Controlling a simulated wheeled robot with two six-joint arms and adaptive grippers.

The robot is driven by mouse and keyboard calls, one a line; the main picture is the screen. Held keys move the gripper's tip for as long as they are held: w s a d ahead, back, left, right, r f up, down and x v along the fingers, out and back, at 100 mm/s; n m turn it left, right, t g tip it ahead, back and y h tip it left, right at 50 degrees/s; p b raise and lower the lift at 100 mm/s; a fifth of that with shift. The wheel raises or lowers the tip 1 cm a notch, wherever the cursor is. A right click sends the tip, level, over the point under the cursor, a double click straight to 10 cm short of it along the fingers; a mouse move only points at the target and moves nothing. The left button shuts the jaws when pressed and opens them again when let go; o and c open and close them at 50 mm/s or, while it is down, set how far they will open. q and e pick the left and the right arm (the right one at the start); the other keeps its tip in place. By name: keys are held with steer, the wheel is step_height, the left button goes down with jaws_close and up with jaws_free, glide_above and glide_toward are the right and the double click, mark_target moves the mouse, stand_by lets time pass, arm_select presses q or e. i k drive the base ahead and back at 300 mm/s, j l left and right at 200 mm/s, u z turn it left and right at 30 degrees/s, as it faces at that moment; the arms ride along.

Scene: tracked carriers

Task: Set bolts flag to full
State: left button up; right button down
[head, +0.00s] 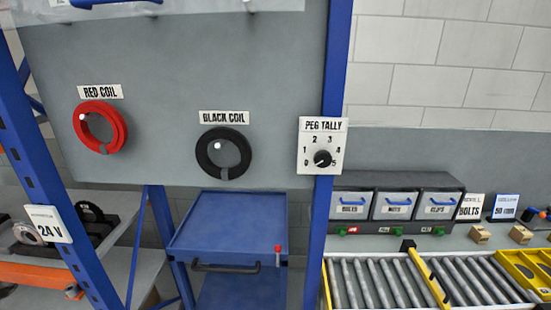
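The bolts bin (350,202) is the leftmost of three grey bins on the bench at the right, with a "BOLTS" label on its front. The nuts bin (394,202) and the clips bin (438,202) stand beside it. Below the bolts bin is a small flag (353,230) that looks red, with a green bit to its left. The flag's wording is too small to read. Neither of my grippers is in view.
A roller conveyor (385,281) with a yellow bar across it lies in front of the bins. A blue post with a peg tally dial (322,158) stands left of them. A blue cart (228,228) is below the panel holding the red coil (99,127) and black coil (223,153).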

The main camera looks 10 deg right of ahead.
mark_target(342, 231)
steer(key=z, duration=1.25)
